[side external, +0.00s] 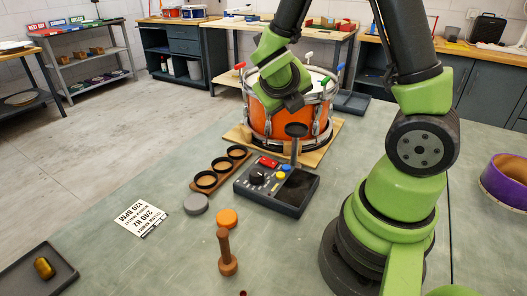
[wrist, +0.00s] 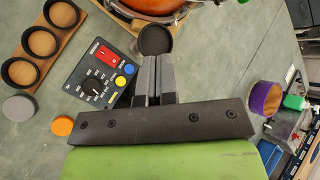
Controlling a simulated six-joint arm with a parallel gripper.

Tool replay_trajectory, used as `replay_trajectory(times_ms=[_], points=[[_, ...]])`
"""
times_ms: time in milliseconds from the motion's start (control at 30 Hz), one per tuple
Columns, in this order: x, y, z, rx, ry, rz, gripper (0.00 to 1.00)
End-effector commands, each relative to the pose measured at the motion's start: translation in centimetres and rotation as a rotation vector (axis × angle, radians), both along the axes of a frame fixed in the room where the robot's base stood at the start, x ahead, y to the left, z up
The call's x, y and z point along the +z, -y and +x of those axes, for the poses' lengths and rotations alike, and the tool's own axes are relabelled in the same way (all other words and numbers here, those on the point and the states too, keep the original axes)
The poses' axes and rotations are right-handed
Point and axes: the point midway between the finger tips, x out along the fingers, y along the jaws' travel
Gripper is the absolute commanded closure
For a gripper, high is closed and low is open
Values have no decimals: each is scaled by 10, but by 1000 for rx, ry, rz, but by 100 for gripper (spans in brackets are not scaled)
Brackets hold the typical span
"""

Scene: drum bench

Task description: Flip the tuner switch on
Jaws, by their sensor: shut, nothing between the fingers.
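The tuner box (side external: 270,202) is a dark unit on the bench in front of the drum. Its red rocker switch (side external: 268,162) is at the top of its panel, and the switch also shows in the wrist view (wrist: 105,55). Whether the rocker is on or off cannot be told. My gripper (wrist: 153,58) is shut and empty, to the right of the switch and apart from it in the wrist view.
An orange drum (side external: 270,122) on a wooden board (side external: 322,140) stands close behind the box. A wooden rack with three cups (side external: 220,168) lies to the left. Grey and orange discs (side external: 227,217), a wooden peg (side external: 226,255) and a printed card (side external: 141,215) lie in front.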

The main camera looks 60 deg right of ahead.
Motion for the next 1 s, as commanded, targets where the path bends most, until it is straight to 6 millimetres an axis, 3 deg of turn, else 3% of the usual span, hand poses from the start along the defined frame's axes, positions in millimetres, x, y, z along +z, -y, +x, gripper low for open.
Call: replay_trajectory(times_ms=[267,467,667,1000], points=[[45,0,0,-1,9,3,100],[39,4,-5,-340,225,99,100],[36,7,-8,-778,504,196,100],[29,5,-4,-1896,1125,298,100]])
